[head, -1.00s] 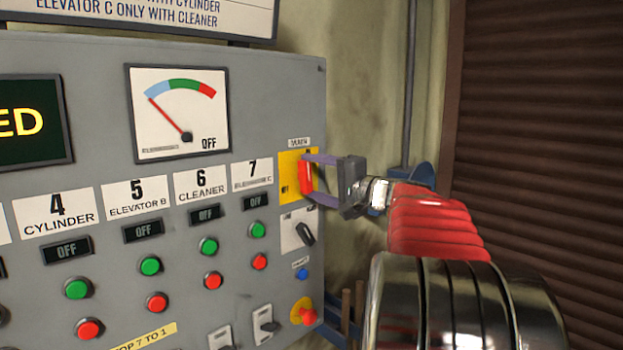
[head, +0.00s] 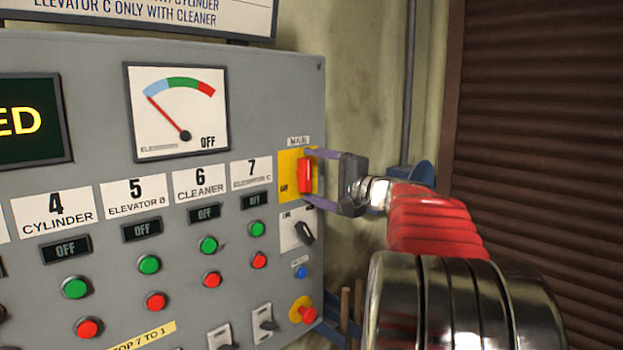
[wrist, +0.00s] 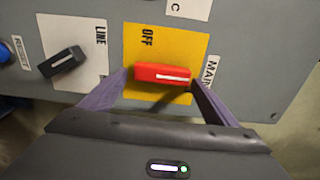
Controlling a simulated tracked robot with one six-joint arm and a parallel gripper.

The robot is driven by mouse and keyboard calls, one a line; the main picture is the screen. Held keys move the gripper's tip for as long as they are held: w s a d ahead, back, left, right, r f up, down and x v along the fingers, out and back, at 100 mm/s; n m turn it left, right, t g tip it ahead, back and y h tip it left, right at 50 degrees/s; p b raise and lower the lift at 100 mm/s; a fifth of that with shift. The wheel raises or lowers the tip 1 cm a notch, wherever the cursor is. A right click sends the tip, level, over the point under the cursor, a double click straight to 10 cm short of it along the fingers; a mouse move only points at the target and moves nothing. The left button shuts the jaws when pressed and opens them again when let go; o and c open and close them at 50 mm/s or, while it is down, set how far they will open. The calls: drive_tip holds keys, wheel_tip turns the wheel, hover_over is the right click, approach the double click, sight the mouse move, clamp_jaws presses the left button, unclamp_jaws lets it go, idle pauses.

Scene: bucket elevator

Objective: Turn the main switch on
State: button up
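The main switch is a red handle (head: 305,175) on a yellow plate (head: 285,165) near the right edge of the grey panel. In the head view the handle stands upright. In the wrist view the red handle (wrist: 163,73) has a white line along it, and the plate (wrist: 185,42) shows "OFF". My gripper (head: 309,176) is open at the switch, with one purple finger above the handle and one below it. In the wrist view the fingers of my gripper (wrist: 161,78) flank the handle's two ends; whether they touch it I cannot tell.
A black LINE selector (head: 304,232) sits just below the main switch, with a blue button (head: 301,272) and a red knob (head: 307,313) lower down. A gauge (head: 178,112) reads low, by "OFF". Green and red buttons fill the panel to the left.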

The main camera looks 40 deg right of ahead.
drive_tip(key=shift+s, duration=0.1)
drive_tip(key=s, duration=1.3)
drive_tip(key=shift+s+d, duration=0.15)
drive_tip(key=shift+s, duration=0.15)
drive_tip(key=shift+f, duration=0.1)
